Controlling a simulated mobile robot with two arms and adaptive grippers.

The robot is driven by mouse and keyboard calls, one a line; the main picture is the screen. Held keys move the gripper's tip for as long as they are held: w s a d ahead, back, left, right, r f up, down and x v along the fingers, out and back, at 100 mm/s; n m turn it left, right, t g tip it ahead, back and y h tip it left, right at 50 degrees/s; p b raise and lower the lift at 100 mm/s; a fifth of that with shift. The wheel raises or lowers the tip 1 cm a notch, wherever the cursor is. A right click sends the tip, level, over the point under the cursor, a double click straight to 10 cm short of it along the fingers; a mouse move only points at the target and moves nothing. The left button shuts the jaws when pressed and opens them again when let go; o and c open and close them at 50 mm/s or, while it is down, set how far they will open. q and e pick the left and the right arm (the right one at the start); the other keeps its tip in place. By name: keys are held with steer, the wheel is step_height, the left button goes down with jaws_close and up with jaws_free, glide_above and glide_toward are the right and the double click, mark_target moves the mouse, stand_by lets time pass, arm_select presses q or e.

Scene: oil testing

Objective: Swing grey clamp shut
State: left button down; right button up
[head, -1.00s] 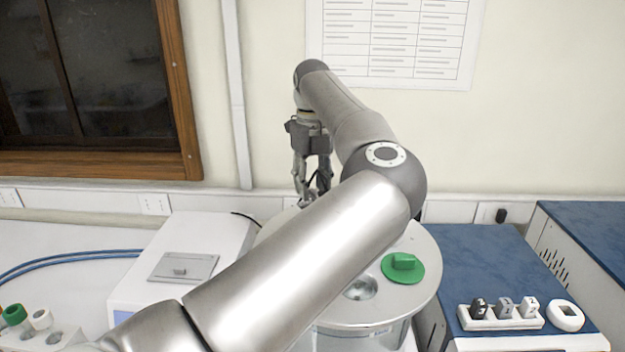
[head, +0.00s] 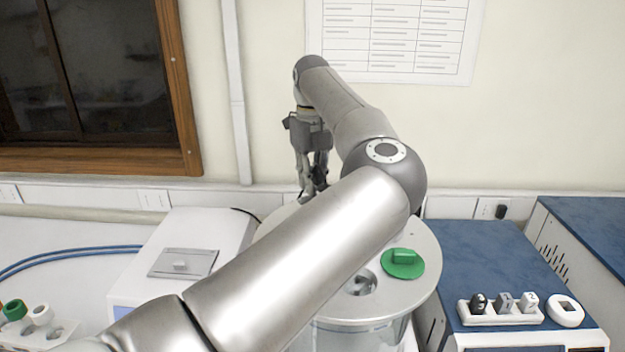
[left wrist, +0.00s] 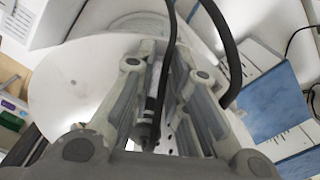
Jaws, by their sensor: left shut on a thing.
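My left gripper (head: 312,190) points down at the far side of the round metal lid of a glass bath (head: 405,295). In the left wrist view, the fingers of this gripper (left wrist: 166,75) are drawn in around a narrow dark-grey piece (left wrist: 152,105), which appears to be the grey clamp. The fingers and cables hide most of it, so I cannot tell how far it is swung. In the head view my arm crosses in front of the bath and the clamp does not show clearly. My right gripper is not in view.
A wall is close behind.

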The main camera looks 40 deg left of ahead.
arm_select(q)
steer(key=n, duration=0.3)
steer(key=shift+s+n+b, duration=0.15)
steer(key=shift+n+b, duration=0.25)
steer(key=n, duration=0.4)
steer(key=shift+s+n, duration=0.15)
steer(key=shift+n, duration=0.15)
steer(key=n, duration=0.4)
steer(key=shift+s+d+r+n, duration=0.1)
steer(key=shift+s+n, duration=0.05)
steer(key=shift+n, duration=0.15)
steer(key=shift+s+d+n, duration=0.1)
steer(key=shift+d+n, duration=0.05)
steer(key=shift+n, duration=1.95)
steer(key=c, duration=1.4)
jaws_free()
steer(key=shift+c, duration=0.2)
